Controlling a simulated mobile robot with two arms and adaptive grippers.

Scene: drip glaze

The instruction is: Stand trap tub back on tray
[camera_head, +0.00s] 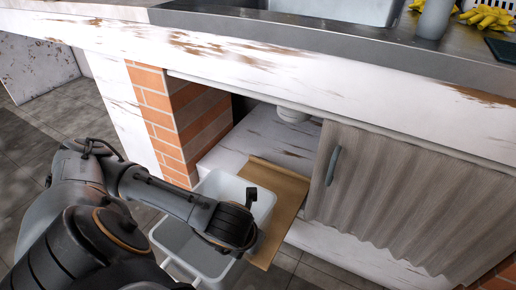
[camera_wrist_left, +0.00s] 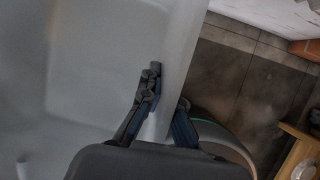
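The pale grey trap tub (camera_head: 176,239) is at the front of the open cabinet bay in the head view, its open top facing up. My left arm crosses over it and hides part of it. My left gripper (camera_head: 247,207) is at the tub's right side. In the left wrist view the gripper (camera_wrist_left: 169,88) straddles the tub wall (camera_wrist_left: 182,50), one finger inside and one outside, and looks shut on it. The brown tray (camera_head: 287,188) lies in the bay, its front end sticking out. The tub overlaps its left part in view; I cannot tell whether they touch. My right gripper is not in view.
A brick pillar (camera_head: 160,118) bounds the bay on the left. A grey wooden door (camera_head: 400,195) with a handle (camera_head: 333,165) closes the right side. A white drain fitting (camera_head: 292,114) hangs above the tray. Yellow gloves (camera_head: 487,18) lie on the counter.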

